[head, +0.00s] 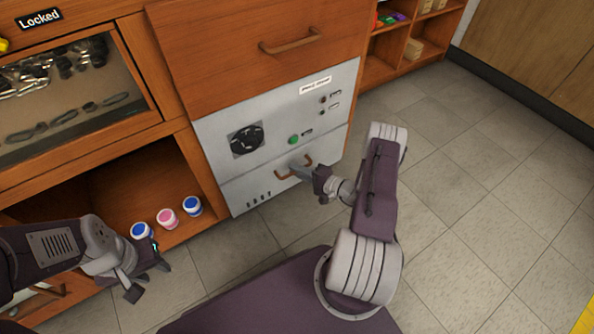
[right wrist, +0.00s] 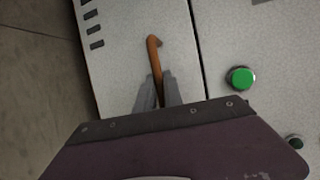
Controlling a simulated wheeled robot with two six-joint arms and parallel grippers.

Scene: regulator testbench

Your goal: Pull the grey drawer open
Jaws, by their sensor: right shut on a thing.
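The grey drawer (head: 236,196) is the bottom part of the grey panel unit, with dark slots at its lower left. Its front looks about flush with the panel above. Its copper-coloured handle (head: 282,175) also shows in the right wrist view (right wrist: 153,50). My right gripper (head: 300,168) is at the drawer front, its fingers (right wrist: 158,92) shut on the handle, which runs between them. My left gripper (head: 148,271) is at the lower left, away from the drawer, with its fingers spread apart and empty.
Above the drawer is the grey panel (head: 215,130) with a fan and a green button (head: 293,140). A wooden drawer (head: 240,50) is higher up. An open wooden shelf holds small jars (head: 167,218) near my left gripper. Tiled floor (head: 460,190) is clear at the right.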

